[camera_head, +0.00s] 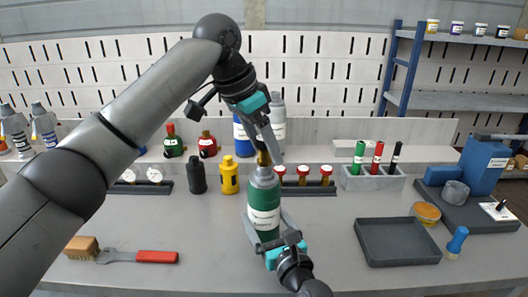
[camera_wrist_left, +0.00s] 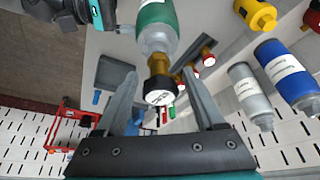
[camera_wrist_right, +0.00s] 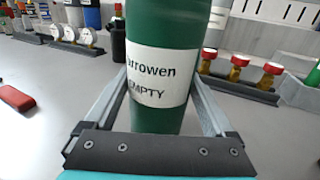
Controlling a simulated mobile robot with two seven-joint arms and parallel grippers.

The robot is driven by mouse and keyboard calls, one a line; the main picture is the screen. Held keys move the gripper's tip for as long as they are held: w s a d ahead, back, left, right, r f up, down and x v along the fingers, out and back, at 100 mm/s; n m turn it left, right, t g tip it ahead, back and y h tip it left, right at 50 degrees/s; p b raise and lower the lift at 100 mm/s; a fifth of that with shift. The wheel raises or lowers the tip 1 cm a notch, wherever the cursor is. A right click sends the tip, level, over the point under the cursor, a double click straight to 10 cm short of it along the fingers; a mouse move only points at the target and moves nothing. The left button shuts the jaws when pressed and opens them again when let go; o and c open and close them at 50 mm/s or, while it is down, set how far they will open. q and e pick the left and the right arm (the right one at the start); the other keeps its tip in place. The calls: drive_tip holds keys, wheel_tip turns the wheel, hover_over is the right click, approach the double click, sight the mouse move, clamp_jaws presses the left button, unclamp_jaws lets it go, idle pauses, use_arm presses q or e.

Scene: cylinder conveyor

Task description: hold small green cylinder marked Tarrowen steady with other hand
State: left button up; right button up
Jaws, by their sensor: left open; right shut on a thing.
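The small green cylinder (camera_head: 265,222) stands upright on the table, with a grey shoulder and a brass valve with a gauge on top. In the right wrist view, the cylinder (camera_wrist_right: 158,28) bears a white label reading "arrowen" and "EMPTY", its first letter cut off. My right gripper (camera_head: 268,232) is shut around the cylinder's body from the front. My left gripper (camera_head: 266,152) is open at the cylinder's top. In the left wrist view, the brass valve and round gauge (camera_wrist_left: 160,92) show between its spread fingers; contact cannot be told.
A brush (camera_head: 82,248) and a red-handled wrench (camera_head: 150,257) lie at front left. A dark tray (camera_head: 398,258) is at right. Table between is clear.

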use_arm(q)
drive_tip(key=shift+r, duration=0.35)
drive_tip(key=shift+f, duration=0.1)
drive_tip(key=shift+f, duration=1.2)
clamp_jaws()
idle(0.5)
